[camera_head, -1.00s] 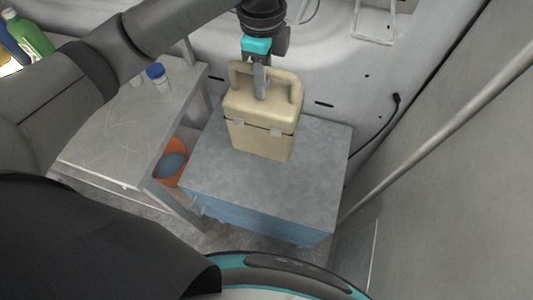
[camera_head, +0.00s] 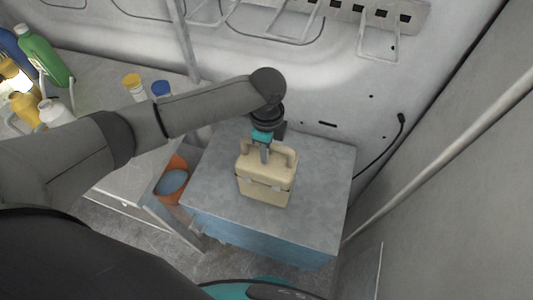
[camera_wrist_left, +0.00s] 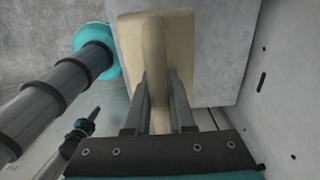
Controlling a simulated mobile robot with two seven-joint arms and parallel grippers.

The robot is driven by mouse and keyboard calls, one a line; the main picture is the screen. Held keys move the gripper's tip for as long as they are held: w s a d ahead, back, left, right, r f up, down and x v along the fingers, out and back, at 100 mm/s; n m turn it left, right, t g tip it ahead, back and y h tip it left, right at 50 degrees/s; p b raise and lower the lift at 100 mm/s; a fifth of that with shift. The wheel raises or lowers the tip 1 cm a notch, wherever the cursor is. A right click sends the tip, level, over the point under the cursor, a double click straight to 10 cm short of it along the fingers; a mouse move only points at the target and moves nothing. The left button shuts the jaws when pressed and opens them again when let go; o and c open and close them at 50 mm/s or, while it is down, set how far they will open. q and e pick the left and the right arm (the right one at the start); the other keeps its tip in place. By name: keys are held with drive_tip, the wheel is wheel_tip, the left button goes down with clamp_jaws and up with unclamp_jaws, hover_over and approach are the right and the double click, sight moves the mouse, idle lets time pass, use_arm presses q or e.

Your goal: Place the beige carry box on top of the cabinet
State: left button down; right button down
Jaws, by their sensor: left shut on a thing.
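The beige carry box (camera_head: 266,178) is upright over the grey top of the blue cabinet (camera_head: 325,190) in the head view. It appears to be at or very near the cabinet top; I cannot tell whether its base touches. My left gripper (camera_head: 265,155) is shut on the box's handle from above. In the left wrist view the two fingers (camera_wrist_left: 158,105) straddle the beige handle, with the box (camera_wrist_left: 185,45) beyond it and the grey cabinet top (camera_wrist_left: 228,60) around it.
A metal table (camera_head: 95,75) with several bottles stands left of the cabinet. An orange bucket (camera_head: 166,192) sits between them. A wall with a hanging cable (camera_head: 385,150) is behind, and a diagonal pole (camera_head: 440,150) is at right. Cabinet top around the box is clear.

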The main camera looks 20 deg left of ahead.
use_arm(q)
drive_tip(key=shift+w+f, duration=0.1)
drive_tip(key=shift+f, duration=0.85)
drive_tip(key=c, duration=0.8)
unclamp_jaws()
drive_tip(key=shift+f, duration=0.1)
drive_tip(key=shift+o, duration=0.2)
wheel_tip(320, 180, up, 12)
drive_tip(key=shift+r+p, duration=0.15)
drive_tip(key=shift+p, duration=0.45)
